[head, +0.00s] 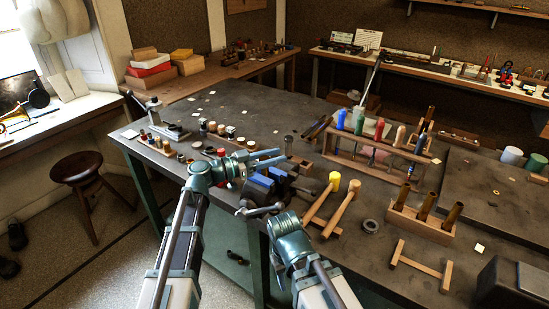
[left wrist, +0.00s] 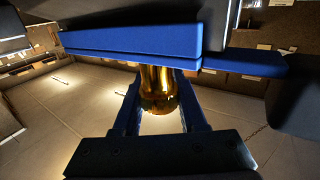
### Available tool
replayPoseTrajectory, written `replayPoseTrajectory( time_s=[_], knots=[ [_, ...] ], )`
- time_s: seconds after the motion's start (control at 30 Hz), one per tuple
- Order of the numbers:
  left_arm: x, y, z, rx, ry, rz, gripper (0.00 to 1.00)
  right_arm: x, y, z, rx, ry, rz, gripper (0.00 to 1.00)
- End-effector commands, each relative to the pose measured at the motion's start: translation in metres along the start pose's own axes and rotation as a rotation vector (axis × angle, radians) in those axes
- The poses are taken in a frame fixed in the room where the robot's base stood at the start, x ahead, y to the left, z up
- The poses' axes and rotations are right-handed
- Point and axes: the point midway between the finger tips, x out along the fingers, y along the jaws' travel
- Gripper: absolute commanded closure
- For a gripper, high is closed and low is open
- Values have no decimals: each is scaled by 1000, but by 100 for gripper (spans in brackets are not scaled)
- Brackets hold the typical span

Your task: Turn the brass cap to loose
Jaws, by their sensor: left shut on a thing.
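The brass cap (left wrist: 158,98) shows in the left wrist view as a shiny golden round piece below a blue vise jaw (left wrist: 130,42). My left gripper (left wrist: 160,115) has its two fingers on either side of the cap and is shut on it. In the head view my left gripper (head: 283,156) reaches rightward just above the blue bench vise (head: 262,186) at the bench's front edge. The cap cannot be made out there. My right arm ends in front of the vise, and its fingers cannot be made out.
Two mallets (head: 340,208) lie right of the vise. A rack of coloured-handled tools (head: 375,160) stands behind them. A wooden block with brass tubes (head: 423,222) is further right. Small parts (head: 165,148) stand on the left. The bench's far middle (head: 255,110) is mostly clear.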

Motion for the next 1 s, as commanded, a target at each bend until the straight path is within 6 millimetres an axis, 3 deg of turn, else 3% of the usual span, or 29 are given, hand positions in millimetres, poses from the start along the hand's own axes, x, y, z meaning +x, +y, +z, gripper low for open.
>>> replayPoseTrajectory(
  time_s=[0.6, 1.0],
  knots=[
    [-4, -13, 0, -3, 1, -574, 100, 0, 0, 0, 0, 0, 0, 50],
    [-9, -22, 0, -6, -2, -847, 100, 0, 0, 0, 0, 0, 0, 50]
  ],
)
